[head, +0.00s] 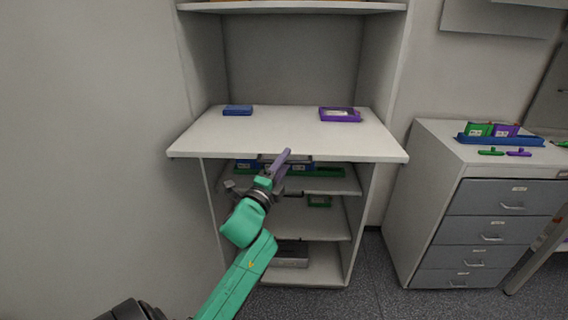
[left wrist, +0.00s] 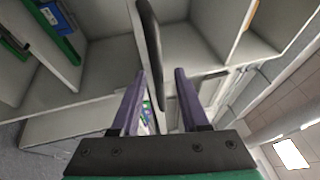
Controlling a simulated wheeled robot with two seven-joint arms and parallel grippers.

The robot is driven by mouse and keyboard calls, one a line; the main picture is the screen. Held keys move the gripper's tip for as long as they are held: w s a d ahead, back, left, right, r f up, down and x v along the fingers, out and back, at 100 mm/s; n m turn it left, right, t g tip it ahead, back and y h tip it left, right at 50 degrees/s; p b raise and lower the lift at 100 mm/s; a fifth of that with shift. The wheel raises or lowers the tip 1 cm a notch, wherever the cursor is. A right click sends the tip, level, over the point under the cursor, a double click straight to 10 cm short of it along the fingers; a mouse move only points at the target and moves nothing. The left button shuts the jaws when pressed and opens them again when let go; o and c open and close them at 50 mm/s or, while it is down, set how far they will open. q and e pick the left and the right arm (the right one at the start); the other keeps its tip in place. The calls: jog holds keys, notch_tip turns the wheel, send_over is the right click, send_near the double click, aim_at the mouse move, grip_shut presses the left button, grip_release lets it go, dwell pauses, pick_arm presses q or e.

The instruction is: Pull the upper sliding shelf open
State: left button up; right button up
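The cabinet's upper sliding shelf (head: 345,184) is below the white worktop and carries blue and green items. My left gripper (head: 283,160) is in front of this shelf, just under the worktop's front edge. In the left wrist view its two purple fingers (left wrist: 155,85) are apart. A dark bar-shaped handle (left wrist: 149,40) lies between them in that view, with gaps on both sides; whether it touches either finger I cannot tell. In the head view my gripper hides the middle of the shelf front. My right gripper is out of view.
The worktop (head: 250,138) juts out above, holding a blue box (head: 238,111) and a purple tray (head: 340,115). A lower shelf (head: 325,225) holds a green item (head: 319,201). A grey drawer unit (head: 497,225) stands at right. Floor in front of the cabinet is clear.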

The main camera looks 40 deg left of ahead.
pick_arm(q)
jog(key=b+v, duration=0.3)
jog(key=v, duration=1.1)
jog(key=shift+s, duration=0.25)
jog(key=shift+d+f, duration=0.1)
jog(key=shift+d, duration=0.05)
